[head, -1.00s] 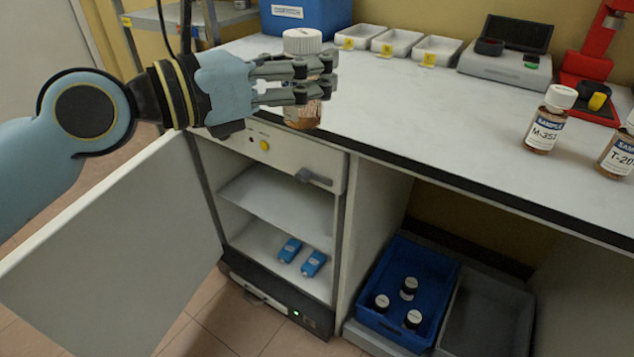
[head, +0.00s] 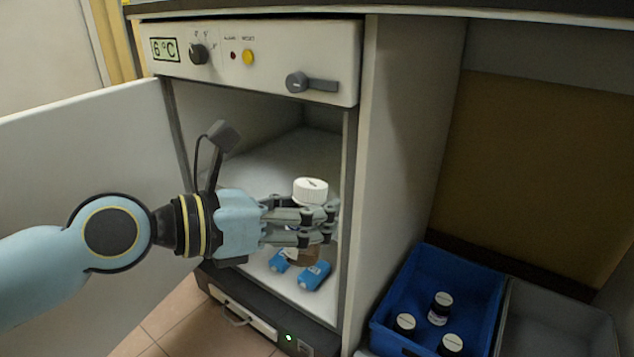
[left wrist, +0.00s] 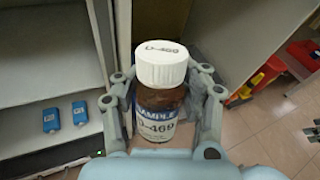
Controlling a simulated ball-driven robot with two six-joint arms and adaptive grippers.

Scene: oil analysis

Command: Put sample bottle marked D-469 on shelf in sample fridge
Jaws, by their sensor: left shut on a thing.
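The sample bottle marked D-469 (left wrist: 158,105) is brown with a white cap and a label that reads D-469 in the left wrist view. My left gripper (head: 318,222) is shut around it and holds it upright; its white cap (head: 311,190) shows above the fingers in the head view. The sample fridge (head: 250,62) has its door (head: 75,200) swung open to the left. In the head view the bottle is in front of the fridge opening, overlapping the shelf (head: 290,150). Whether it is past the front edge cannot be told.
A blue crate (head: 388,318) with several dark-capped bottles stands right of the fridge, beside a grey tray (head: 555,320). The fridge's right side wall (head: 350,170) is close to the fingers.

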